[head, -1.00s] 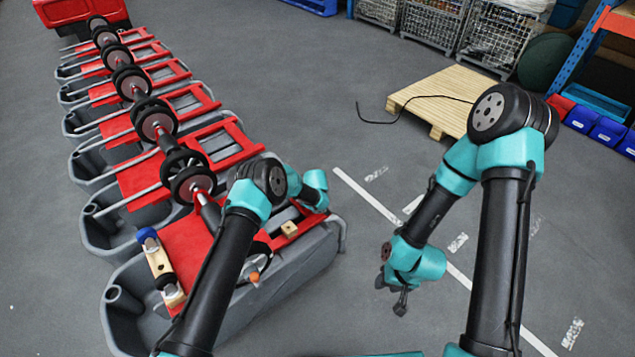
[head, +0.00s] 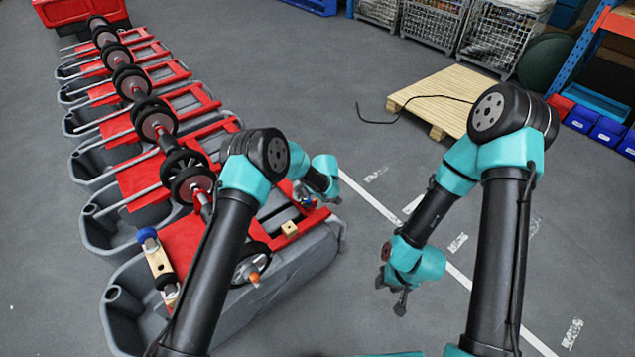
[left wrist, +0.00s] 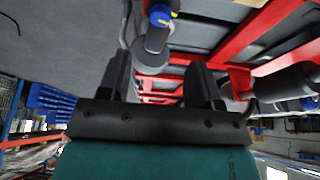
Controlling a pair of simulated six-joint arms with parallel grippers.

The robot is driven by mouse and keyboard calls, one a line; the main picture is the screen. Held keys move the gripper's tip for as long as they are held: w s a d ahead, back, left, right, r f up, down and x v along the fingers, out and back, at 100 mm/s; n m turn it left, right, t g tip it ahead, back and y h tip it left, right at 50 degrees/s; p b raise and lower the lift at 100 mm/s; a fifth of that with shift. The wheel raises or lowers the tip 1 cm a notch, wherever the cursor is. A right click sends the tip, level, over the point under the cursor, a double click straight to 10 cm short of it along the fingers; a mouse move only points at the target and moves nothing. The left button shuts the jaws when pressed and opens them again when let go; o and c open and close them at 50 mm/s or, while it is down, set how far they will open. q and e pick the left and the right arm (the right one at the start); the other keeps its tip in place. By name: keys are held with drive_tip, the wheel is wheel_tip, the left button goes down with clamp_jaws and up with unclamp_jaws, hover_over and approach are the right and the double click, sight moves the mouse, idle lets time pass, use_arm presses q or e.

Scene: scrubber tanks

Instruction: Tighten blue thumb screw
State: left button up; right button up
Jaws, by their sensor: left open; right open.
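A blue thumb screw (left wrist: 160,14) with a yellow mark shows at the top of the left wrist view, on the end of a grey cylindrical part. My left gripper (left wrist: 160,80) is open, with the screw beyond the gap between its fingers and nothing between them. In the head view, a small blue part (head: 308,203) shows at the far end of the nearest red-topped tank, just below my left wrist; my left fingers are hard to make out there. My right gripper (head: 401,298) is open and empty over the floor, apart from the tanks.
A row of grey tanks (head: 122,312) with red frames and black rollers runs to the back left. A wooden block with a blue cap (head: 147,235) and an orange-tipped part (head: 254,278) sit on the nearest tank.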

use_arm(q)
drive_tip(key=v, duration=0.6)
drive_tip(key=shift+s+r, duration=0.2)
drive_tip(key=shift+r, duration=0.15)
